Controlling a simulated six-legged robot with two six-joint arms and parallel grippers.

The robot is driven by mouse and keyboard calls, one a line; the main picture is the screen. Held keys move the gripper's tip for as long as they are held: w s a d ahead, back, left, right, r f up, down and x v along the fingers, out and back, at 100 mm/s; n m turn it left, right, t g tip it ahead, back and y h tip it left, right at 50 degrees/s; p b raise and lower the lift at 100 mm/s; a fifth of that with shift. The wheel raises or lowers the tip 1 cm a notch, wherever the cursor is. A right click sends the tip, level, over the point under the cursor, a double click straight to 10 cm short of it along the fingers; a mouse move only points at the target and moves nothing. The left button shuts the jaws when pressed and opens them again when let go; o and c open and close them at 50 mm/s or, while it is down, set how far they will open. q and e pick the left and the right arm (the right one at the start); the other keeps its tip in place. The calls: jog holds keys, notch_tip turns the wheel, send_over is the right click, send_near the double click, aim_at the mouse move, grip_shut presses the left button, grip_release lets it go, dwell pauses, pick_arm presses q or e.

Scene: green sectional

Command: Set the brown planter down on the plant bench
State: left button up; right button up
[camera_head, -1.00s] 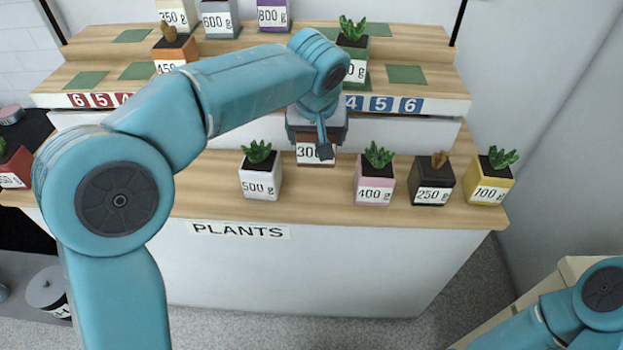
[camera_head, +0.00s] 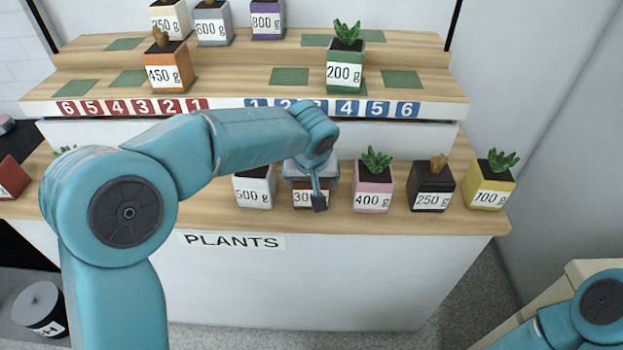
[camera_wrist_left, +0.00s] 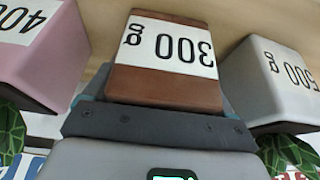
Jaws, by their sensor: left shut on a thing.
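The brown planter with a white 300 g label (camera_head: 300,199) is between the white 500 g pot and the pink 400 g pot over the plant bench (camera_head: 330,222). My left gripper (camera_head: 316,190) is shut on it and hides its top and part of its front. In the left wrist view the brown planter (camera_wrist_left: 160,90) fills the middle, held at the jaw. Its base looks level with its neighbours' bases; I cannot tell if it touches the wood. My right gripper is out of view; only part of that arm shows at lower right.
The white 500 g pot (camera_head: 254,188) is close on the left. The pink 400 g pot (camera_head: 373,188) is close on the right, then the black 250 g pot (camera_head: 431,186) and yellow 100 g pot (camera_head: 491,184). Stepped shelves (camera_head: 230,88) with pots rise behind.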

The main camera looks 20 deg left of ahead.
pick_arm(q)
jog(key=o, duration=1.1)
jog(key=shift+f, duration=0.1)
jog(key=shift+r+p, duration=0.35)
jog(key=p+v, duration=0.2)
jog(key=v, duration=0.9)
jog(key=shift+r, duration=0.3)
jog(key=shift+s, duration=0.15)
